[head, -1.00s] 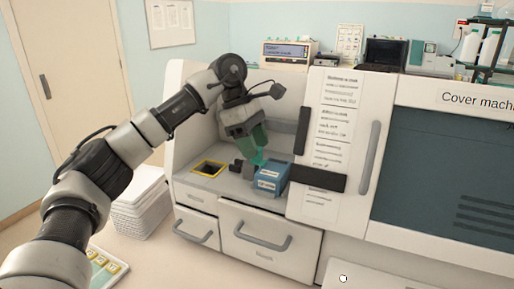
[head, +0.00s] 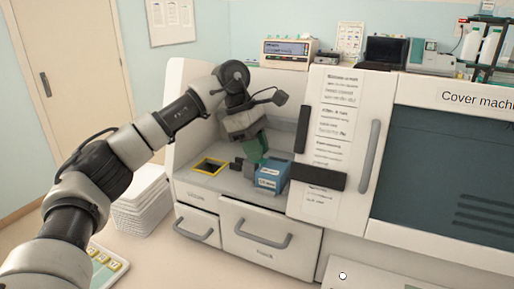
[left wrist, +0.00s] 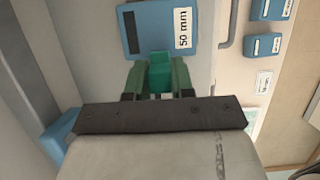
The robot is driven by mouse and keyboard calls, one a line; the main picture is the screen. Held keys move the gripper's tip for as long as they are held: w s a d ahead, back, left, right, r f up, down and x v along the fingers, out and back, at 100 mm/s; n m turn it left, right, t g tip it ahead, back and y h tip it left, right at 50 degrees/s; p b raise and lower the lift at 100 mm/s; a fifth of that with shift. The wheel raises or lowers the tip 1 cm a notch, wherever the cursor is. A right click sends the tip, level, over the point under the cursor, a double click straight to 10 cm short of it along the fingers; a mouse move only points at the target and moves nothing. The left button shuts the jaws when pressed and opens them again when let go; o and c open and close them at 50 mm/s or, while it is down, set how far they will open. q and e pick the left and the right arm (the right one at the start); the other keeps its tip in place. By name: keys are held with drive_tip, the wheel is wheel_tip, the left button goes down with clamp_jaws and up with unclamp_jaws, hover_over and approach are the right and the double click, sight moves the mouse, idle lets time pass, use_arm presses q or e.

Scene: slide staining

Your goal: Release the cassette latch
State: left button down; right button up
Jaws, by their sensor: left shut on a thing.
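The blue cassette (head: 272,180) sits in the open bay of the white machine. In the left wrist view the cassette (left wrist: 145,40) shows a white "50 mm" label and a dark slot. My left gripper (head: 252,160) has green fingers and is at the cassette's rear left side. In the left wrist view my left gripper (left wrist: 158,82) is shut on a teal piece, the cassette latch (left wrist: 160,72), at the cassette's edge. The fingers hide part of the latch, and its exact position is unclear. My right gripper is not in view.
A yellow-edged square opening (head: 209,167) lies left of the cassette. The bay door (head: 338,130) stands at the right with dark bars. Drawers (head: 264,232) are below. White stacked trays (head: 140,205) stand at the left.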

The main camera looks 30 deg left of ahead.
use_arm(q)
drive_tip(key=shift+a, duration=0.8)
drive_tip(key=c, duration=1.4)
unclamp_jaws()
drive_tip(key=o, duration=0.4)
drive_tip(key=shift+a, duration=0.15)
drive_tip(key=shift+o, duration=0.2)
drive_tip(key=shift+r, duration=0.2)
drive_tip(key=v, duration=1)
drive_tip(key=shift+r, duration=0.2)
drive_tip(key=shift+a, duration=0.1)
